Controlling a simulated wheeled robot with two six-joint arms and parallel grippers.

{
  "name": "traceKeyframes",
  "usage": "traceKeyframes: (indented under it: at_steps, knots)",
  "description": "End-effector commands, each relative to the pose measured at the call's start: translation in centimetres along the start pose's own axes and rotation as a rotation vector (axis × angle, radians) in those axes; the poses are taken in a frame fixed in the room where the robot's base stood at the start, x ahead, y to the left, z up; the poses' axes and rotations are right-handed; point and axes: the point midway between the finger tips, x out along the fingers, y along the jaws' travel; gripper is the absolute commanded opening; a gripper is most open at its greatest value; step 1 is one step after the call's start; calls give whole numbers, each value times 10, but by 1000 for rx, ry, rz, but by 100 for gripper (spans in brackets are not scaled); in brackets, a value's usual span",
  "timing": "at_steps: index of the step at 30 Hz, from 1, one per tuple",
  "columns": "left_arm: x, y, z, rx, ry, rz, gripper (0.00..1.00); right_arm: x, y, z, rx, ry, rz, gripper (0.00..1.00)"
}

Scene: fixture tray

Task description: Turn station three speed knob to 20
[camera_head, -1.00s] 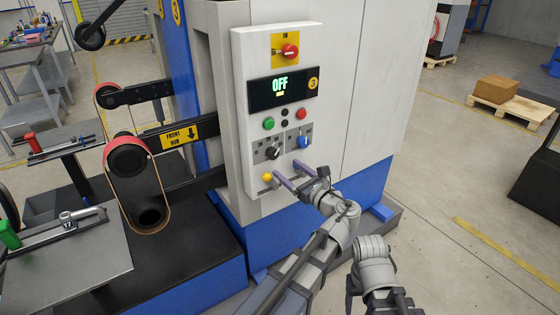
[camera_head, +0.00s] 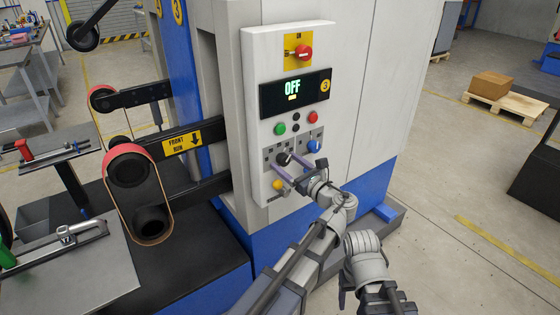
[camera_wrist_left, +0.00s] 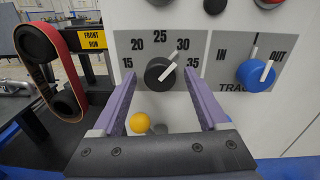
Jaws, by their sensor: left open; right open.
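The black speed knob (camera_wrist_left: 161,73) is on the grey control panel, with marks from 15 to 35 around it. Its white pointer is tilted up to the right, near the 30 mark. My right gripper is out of view; only part of that arm shows.
A blue IN/OUT knob (camera_wrist_left: 256,74) is just right of the speed knob. Green (camera_head: 280,129) and red (camera_head: 313,117) buttons and a red switch (camera_head: 303,52) are above. A belt arm (camera_head: 140,190) stands at left.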

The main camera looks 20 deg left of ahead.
Motion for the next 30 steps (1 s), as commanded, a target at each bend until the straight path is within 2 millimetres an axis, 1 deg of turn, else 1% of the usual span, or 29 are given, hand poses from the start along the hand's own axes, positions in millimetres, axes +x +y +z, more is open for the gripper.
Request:
traceKeyframes:
  at_steps: [5,25,26,30]
  knots:
    - [0,0,0,0,0,0,77,0,0,0,0,0,0,66]
    - [0,0,0,0,0,0,1,0,0,0,0,0,0,66]
    - [0,0,0,0,0,0,0,0,0,0,0,0,0,66]
    - [0,0,0,-1,0,0,0,0,0,0,0,0,0,66]
